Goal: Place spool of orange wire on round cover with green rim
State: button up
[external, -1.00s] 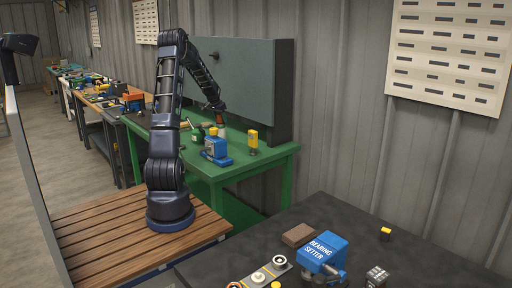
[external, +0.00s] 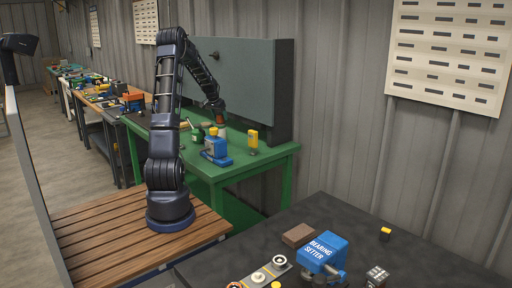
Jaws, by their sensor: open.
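My gripper (external: 218,113) is at the end of my arm, low over the green table, pointing down. It is small here and its fingers are hard to make out. A small orange item (external: 219,121) shows right at or just below the fingertips and looks like the spool of orange wire. I cannot tell whether the fingers touch it or are around it. A pale upright piece (external: 222,131) is just under it. I cannot make out the round cover with the green rim; a small green item (external: 197,136) stands left of the gripper, but its shape is unclear.
A blue device (external: 216,149) with a yellow top stands in front of the gripper on the green table (external: 230,172). A yellow handheld item (external: 253,139) stands to its right. A grey panel (external: 240,75) rises behind. A dark bench (external: 420,262) is in the foreground.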

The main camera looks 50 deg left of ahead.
jog(key=v, duration=1)
jog(key=s+d+r+m, duration=0.1)
jog(key=s+d+r, duration=0.25)
jog(key=d, duration=0.75)
jog(key=s+d+r, duration=0.3)
jog(key=d+r, duration=0.1)
jog(key=d, duration=0.6)
jog(key=s+d+r+m, duration=0.1)
jog(key=s+d+r, duration=0.2)
jog(key=d, duration=0.8)
jog(key=s+d+f, duration=0.1)
jog(key=s+d, duration=0.7)
jog(key=s, duration=0.3)
jog(key=s+d+f+m+h, duration=0.1)
jog(key=s+d+f, duration=0.1)
jog(key=s+d, duration=0.6)
jog(key=s, duration=0.3)
jog(key=shift+s, duration=0.15)
